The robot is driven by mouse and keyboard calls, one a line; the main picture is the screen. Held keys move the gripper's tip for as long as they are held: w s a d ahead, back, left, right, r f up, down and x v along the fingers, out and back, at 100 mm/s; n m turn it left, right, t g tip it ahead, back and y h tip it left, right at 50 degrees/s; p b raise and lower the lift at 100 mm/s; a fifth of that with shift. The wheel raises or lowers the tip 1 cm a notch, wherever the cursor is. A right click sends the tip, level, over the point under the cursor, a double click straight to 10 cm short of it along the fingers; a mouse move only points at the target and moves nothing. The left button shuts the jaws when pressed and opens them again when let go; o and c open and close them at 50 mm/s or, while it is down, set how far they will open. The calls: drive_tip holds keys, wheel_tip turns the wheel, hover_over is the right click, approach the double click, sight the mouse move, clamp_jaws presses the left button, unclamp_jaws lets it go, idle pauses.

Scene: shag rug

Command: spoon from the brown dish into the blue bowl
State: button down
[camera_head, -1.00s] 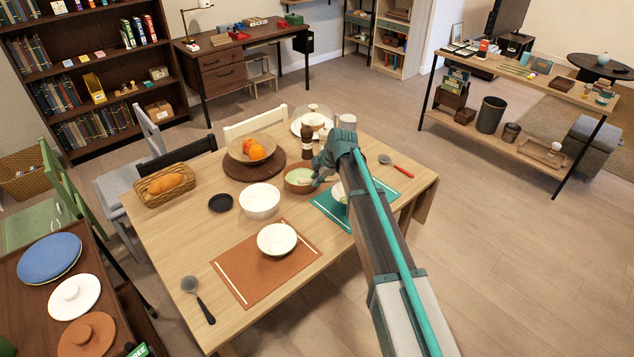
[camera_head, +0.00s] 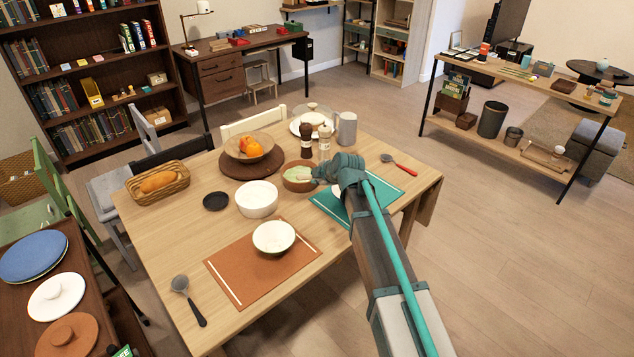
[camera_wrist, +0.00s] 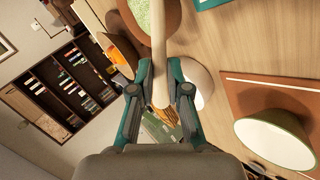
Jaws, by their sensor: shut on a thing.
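In the wrist view, my gripper (camera_wrist: 160,92) is shut on a pale spoon handle (camera_wrist: 158,45), which runs up toward the brown dish (camera_wrist: 173,22) with pale green contents. The spoon's far end is out of that view. No clearly blue bowl shows. A pale bowl (camera_head: 338,190) on the teal mat is mostly hidden by my arm. A white bowl with a green outside (camera_head: 273,237) sits on the orange-brown mat.
A deep white bowl (camera_head: 257,198) stands left of the brown dish. Dark and pale shakers (camera_head: 306,146) and a grey canister (camera_head: 347,129) stand behind it. A red-handled spoon (camera_head: 398,164) lies at right.

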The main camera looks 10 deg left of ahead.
drive_tip(key=shift+s+f+m+t+y+b, duration=0.2)
drive_tip(key=shift+t+b, duration=0.45)
drive_tip(key=shift+b, duration=0.55)
drive_tip(key=shift+f+m+t+y+b, duration=0.1)
drive_tip(key=shift+t+y+b, duration=0.15)
drive_tip(key=shift+t+b, duration=0.75)
drive_tip(key=shift+s+f+m+t+y+b, duration=0.15)
drive_tip(key=shift+t+y+b, duration=0.15)
drive_tip(key=shift+b, duration=1.15)
drive_tip(key=shift+t+b, duration=0.35)
drive_tip(key=shift+b, duration=0.35)
